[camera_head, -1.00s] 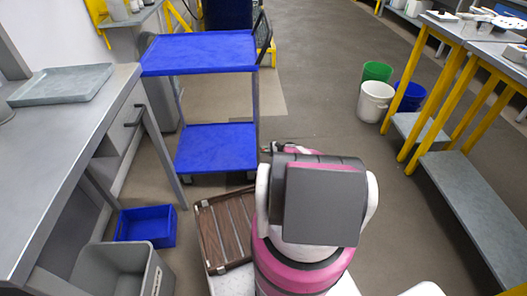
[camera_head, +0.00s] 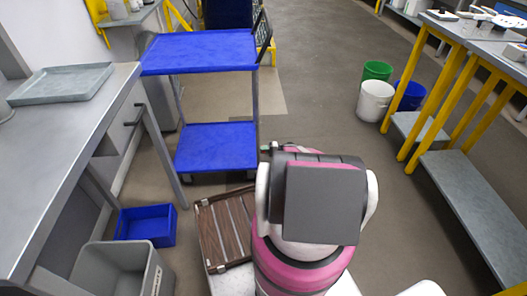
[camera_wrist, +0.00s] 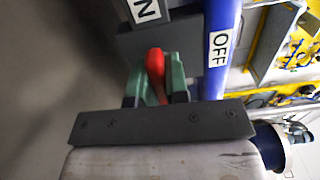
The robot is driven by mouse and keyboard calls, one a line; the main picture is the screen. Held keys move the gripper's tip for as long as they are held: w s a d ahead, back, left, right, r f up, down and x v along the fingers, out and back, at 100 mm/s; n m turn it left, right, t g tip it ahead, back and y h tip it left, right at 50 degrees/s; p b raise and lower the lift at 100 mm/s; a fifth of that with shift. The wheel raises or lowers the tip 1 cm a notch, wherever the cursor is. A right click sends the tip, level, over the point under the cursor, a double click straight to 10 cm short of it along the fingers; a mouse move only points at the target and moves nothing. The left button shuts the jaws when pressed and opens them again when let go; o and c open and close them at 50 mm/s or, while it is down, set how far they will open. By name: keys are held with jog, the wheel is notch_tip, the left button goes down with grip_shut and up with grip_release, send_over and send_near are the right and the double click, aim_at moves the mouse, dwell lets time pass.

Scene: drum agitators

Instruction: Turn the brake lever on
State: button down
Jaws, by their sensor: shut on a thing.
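The brake lever (camera_wrist: 154,62) is a short red handle in the middle of the wrist view, standing out from a dark grey block. My gripper (camera_wrist: 154,84) has its two green fingers on either side of the red handle and is shut on it. A white label reading OFF (camera_wrist: 219,48) is on the blue post (camera_wrist: 222,15) to the right of the lever. A second label, cut off by the top edge, shows an N (camera_wrist: 145,9) at the upper left. In the head view, the lever is not visible, and my arm hides most of the gripper.
A blue two-shelf cart (camera_head: 200,52) stands ahead on the left, beyond a grey workbench (camera_head: 60,150). A blue bin (camera_head: 145,228) and a grey bin (camera_head: 125,268) are at the lower left. White, green and blue buckets stand by the yellow-legged table on the right.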

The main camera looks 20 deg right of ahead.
jog(key=shift+n, duration=0.5)
jog(key=c, duration=1.1)
grip_release()
jog(key=v, duration=1.1)
